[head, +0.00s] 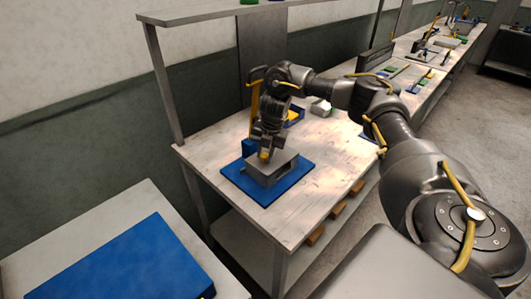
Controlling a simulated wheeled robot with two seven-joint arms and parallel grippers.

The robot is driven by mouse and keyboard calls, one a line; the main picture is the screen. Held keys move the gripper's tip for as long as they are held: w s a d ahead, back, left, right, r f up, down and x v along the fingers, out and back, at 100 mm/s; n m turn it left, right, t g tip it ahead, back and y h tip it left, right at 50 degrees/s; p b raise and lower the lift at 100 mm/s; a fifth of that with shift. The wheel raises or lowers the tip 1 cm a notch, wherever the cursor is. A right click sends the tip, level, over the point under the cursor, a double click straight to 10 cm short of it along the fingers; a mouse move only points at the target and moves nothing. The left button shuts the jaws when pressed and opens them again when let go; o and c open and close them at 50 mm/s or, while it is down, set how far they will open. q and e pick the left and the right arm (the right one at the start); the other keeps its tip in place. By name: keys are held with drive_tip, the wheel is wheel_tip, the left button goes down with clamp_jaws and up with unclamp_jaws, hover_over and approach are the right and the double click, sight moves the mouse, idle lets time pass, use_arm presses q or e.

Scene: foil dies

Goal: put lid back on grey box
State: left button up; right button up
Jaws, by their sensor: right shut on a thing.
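The grey box (262,177) stands on a blue mat (268,196) near the left end of the workbench. A flat grey lid (284,158) is at the top of the box; a dark band shows below it on the right side. I cannot tell whether the lid is fully seated. My right gripper (265,154) points down at the lid from above and is shut on it, near a small yellow part. The exact grip is too small to see. My left gripper is not in view.
The bench (325,152) is clear to the right. A shelf overhangs the back. A second table with a blue mat (125,262) is at the lower left.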

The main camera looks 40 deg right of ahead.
drive_tip(key=shift+p, duration=0.3)
drive_tip(key=shift+f, duration=0.1)
idle(1.2)
drive_tip(key=shift+p, duration=0.5)
idle(0.5)
drive_tip(key=o, duration=1.5)
drive_tip(key=shift+r+p, duration=3.35)
drive_tip(key=shift+r, duration=0.15)
